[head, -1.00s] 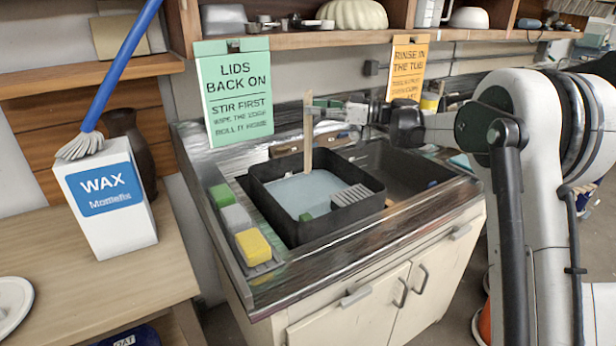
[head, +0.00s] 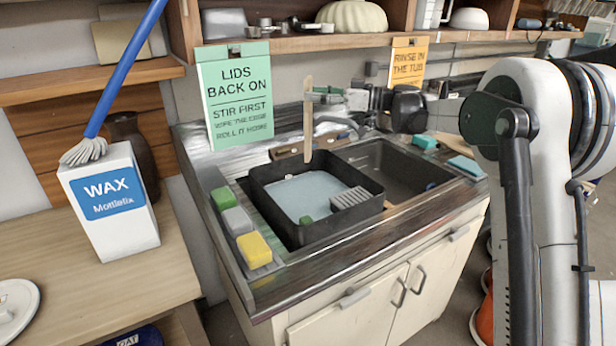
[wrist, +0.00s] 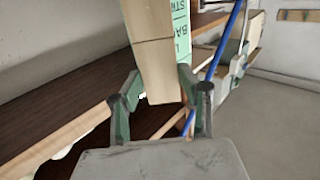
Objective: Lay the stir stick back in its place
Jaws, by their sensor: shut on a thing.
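The stir stick (head: 308,125) is a flat, pale wooden strip. My gripper (head: 313,98) is shut on its upper part and holds it nearly upright above the black tub (head: 275,221). Its lower end appears near the tub's back edge; I cannot tell its exact height over it. In the wrist view the stick (wrist: 152,58) stands between the two green-grey fingers of my gripper (wrist: 158,84). A brown wooden piece with dark spots (head: 290,151) lies behind the tub, partly hidden by the stick.
The tub holds pale blue liquid and a grey ribbed piece (head: 350,197). Green, grey and yellow sponges (head: 253,250) line the left rim. A dark sink basin (head: 405,170) is at right. A green sign (head: 236,95) and orange sign (head: 408,62) stand behind.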

